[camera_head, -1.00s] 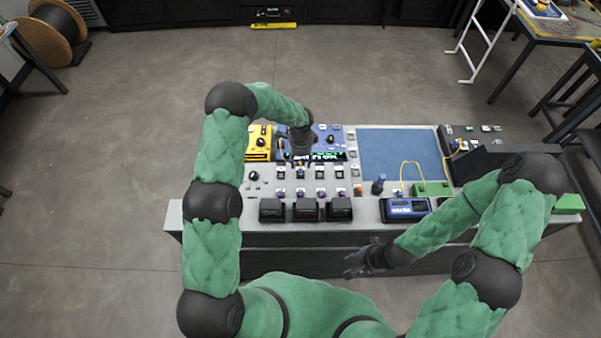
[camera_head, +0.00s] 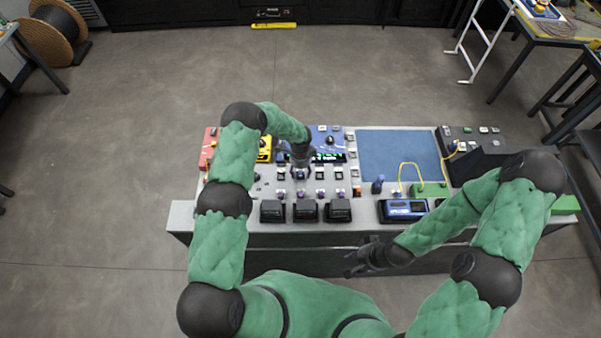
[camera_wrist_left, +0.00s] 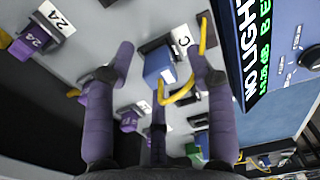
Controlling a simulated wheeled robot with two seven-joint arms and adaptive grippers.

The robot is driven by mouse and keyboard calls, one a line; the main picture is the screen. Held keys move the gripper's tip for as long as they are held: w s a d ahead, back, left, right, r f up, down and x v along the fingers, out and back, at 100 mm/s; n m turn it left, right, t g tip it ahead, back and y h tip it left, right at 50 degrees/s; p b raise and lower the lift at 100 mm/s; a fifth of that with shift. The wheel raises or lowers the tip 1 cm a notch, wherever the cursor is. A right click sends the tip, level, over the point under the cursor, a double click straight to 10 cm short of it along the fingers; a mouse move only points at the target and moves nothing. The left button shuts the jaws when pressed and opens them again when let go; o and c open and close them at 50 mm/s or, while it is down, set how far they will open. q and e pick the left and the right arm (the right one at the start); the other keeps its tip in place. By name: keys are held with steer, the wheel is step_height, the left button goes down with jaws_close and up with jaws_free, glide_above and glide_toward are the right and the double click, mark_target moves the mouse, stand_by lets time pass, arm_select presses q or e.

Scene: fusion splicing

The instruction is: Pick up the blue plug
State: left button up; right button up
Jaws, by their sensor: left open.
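The blue plug (camera_wrist_left: 158,68) shows in the left wrist view as a blue block with a yellow cable, at a port marked C on the grey panel. My left gripper (camera_wrist_left: 163,58) is open, with its purple fingers on either side of the plug in that view. I cannot tell whether they touch it. In the head view my left gripper (camera_head: 301,172) is over the panel's row of ports, and the arm hides part of that area. My right gripper (camera_head: 358,262) hangs in front of the bench; its finger gap is too small to judge.
Purple plugs (camera_wrist_left: 130,122) sit close by on the panel. A display unit (camera_wrist_left: 262,50) stands to the right in the wrist view. Black boxes (camera_head: 306,211) line the bench front.

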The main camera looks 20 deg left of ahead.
arm_select(q)
steer(key=c, duration=1.1)
steer(key=shift+r, duration=0.1)
steer(key=shift+w+r+b, duration=0.1)
steer(key=shift+r+b, duration=0.35)
steer(key=shift+r, duration=0.35)
steer(key=s+d+r+b, duration=0.3)
steer(key=s+d+r, duration=0.4)
steer(key=d+r, duration=0.4)
steer(key=shift+d+r+b, duration=0.15)
steer(key=shift+d+b, duration=0.2)
steer(key=shift+d, duration=0.3)
